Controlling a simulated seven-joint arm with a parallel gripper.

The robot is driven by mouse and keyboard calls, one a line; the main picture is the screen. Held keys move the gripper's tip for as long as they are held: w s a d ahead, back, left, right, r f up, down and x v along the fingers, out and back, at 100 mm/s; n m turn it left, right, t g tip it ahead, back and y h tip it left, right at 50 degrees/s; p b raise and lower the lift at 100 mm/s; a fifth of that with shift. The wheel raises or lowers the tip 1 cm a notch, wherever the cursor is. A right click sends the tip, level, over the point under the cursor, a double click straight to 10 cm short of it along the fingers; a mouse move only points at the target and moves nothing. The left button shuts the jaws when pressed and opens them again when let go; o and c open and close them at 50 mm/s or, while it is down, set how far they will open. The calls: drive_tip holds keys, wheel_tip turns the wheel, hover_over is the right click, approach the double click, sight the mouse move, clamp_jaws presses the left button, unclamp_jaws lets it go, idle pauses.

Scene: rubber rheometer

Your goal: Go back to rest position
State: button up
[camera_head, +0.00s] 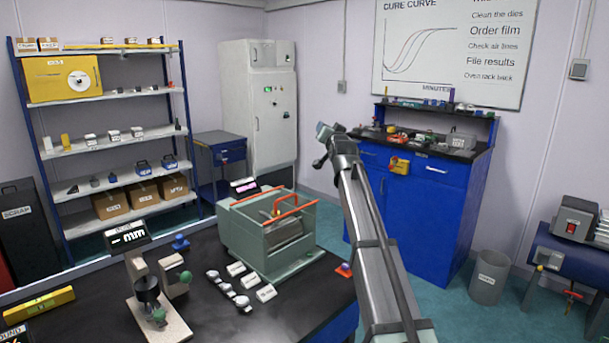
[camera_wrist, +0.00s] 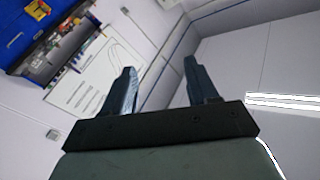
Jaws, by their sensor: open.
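My gripper (camera_wrist: 160,70) shows in the wrist view with its two dark fingers spread apart and nothing between them.
Small white-topped pieces (camera_head: 236,268), a gauge on a stand (camera_head: 146,290) and a yellow level (camera_head: 38,306) are on the table. A blue cabinet (camera_head: 425,195) stands behind my arm. A grey bin (camera_head: 488,277) is on the floor at right. The air around my gripper looks clear.

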drive_tip(key=d+m+t+h, duration=0.1)
drive_tip(key=d+m+h, duration=0.25)
drive_tip(key=d, duration=1.25)
drive_tip(key=d+f+h, duration=0.1)
drive_tip(key=d+f, duration=0.6)
drive_tip(key=s+d+f+g, duration=0.1)
drive_tip(key=s+f+g, duration=0.2)
drive_tip(key=f, duration=1.1)
drive_tip(key=s+f+m+g+y, duration=0.1)
drive_tip(key=s+f+g, duration=0.2)
drive_tip(key=f, duration=1.2)
drive_tip(key=s+d+f+g, duration=0.1)
drive_tip(key=s+f+g, duration=0.2)
drive_tip(key=f, duration=1.1)
drive_tip(key=s+a+f+n+g+y, duration=0.15)
drive_tip(key=s+a+f+g, duration=0.3)
drive_tip(key=s+f, duration=0.95)
drive_tip(key=s+a+f+n+g, duration=0.2)
drive_tip(key=s+a+f+g, duration=0.3)
drive_tip(key=s+f, duration=0.9)
drive_tip(key=s+a+f+n+g, duration=0.1)
drive_tip(key=s+a+f+g, duration=0.1)
drive_tip(key=s, duration=1.1)
drive_tip(key=s+a+f+n+g, duration=0.2)
drive_tip(key=s+f+g, duration=0.1)
drive_tip(key=s, duration=1)
drive_tip(key=s+a+f+n+g, duration=0.2)
drive_tip(key=s+f+g, duration=0.1)
drive_tip(key=s, duration=0.9)
drive_tip(key=shift+x, duration=0.95)
